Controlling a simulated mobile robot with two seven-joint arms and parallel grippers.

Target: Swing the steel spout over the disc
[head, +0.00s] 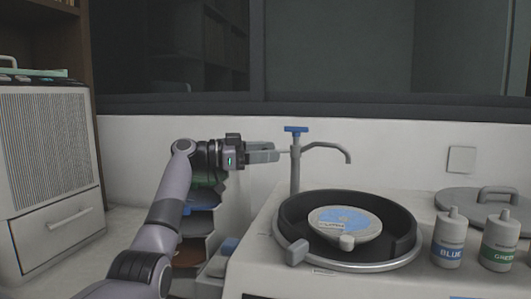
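The steel spout (326,146) is a grey curved pipe on an upright post (295,173) with a blue cap (295,129). It reaches right from the post, and its tip bends down. In the picture the tip is above the far side of the disc; the depth between them is unclear. The pale round disc (340,219) with a blue patch lies inside a black bowl (300,208). My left gripper (278,153) points right, its fingertips close to the post's left side. A thin light piece shows between fingertips and post. I cannot tell whether the fingers grip it. My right gripper is out of view.
A bottle marked BLUE (450,240) and one marked GREEN (499,242) stand right of the bowl. A grey lid (465,200) with a handle lies behind them. A grey cabinet (48,160) stands at left. Stacked trays (197,223) are below my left gripper.

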